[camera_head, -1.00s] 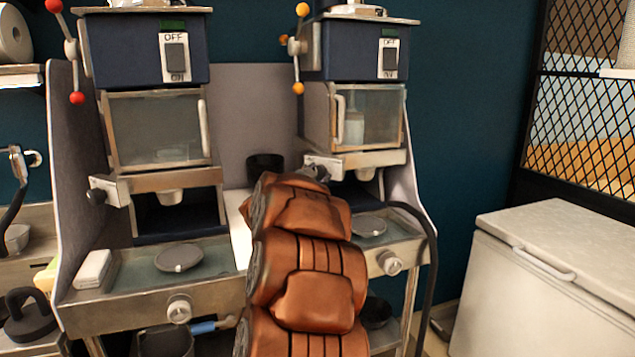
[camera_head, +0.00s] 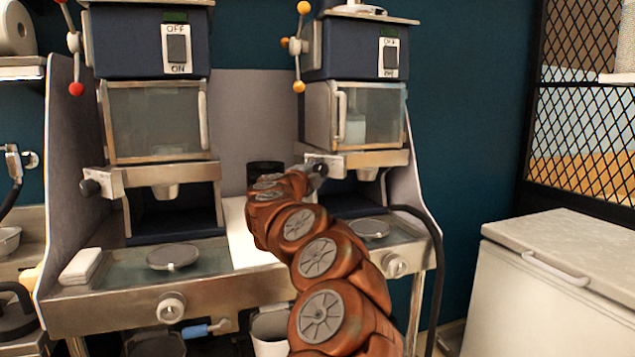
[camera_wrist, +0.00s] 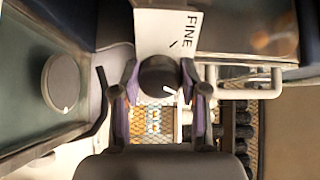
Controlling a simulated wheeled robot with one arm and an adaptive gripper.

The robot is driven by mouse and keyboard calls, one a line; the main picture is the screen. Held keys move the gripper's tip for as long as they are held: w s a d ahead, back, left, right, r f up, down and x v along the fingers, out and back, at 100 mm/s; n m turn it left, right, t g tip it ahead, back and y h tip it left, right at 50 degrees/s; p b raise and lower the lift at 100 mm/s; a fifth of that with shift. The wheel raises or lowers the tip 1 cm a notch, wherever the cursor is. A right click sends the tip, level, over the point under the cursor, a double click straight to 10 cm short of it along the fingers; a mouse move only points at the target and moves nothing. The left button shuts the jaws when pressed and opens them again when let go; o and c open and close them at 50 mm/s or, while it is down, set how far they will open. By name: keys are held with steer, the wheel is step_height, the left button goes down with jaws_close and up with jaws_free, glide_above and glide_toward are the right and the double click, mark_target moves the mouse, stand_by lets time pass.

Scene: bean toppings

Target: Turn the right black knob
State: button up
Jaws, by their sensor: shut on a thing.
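In the wrist view, the right black knob (camera_wrist: 158,76) is round and dark with a short white mark on its rim. It sits in front of a white plate (camera_wrist: 165,28) that reads FINE and has a black tick mark. My gripper (camera_wrist: 160,82) is shut on the knob, with one purple-padded finger on each side of it. In the head view, my gripper (camera_head: 317,171) is at the left end of the metal block (camera_head: 340,162) under the right machine's glass box (camera_head: 368,117). There the knob is hidden behind my gripper.
The left machine has its own black knob (camera_head: 90,187). A black hose (camera_head: 432,235) hangs at the right machine's side. A white chest (camera_head: 560,290) stands at the right.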

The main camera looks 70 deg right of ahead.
steer(key=shift+f+m+b, duration=0.1)
steer(key=shift+m+b, duration=0.9)
steer(key=shift+m, duration=0.6)
steer(key=o, duration=1.2)
steer(key=shift+c, duration=0.2)
steer(key=a, duration=1.2)
steer(key=shift+w+f, duration=0.2)
steer(key=shift+w, duration=0.05)
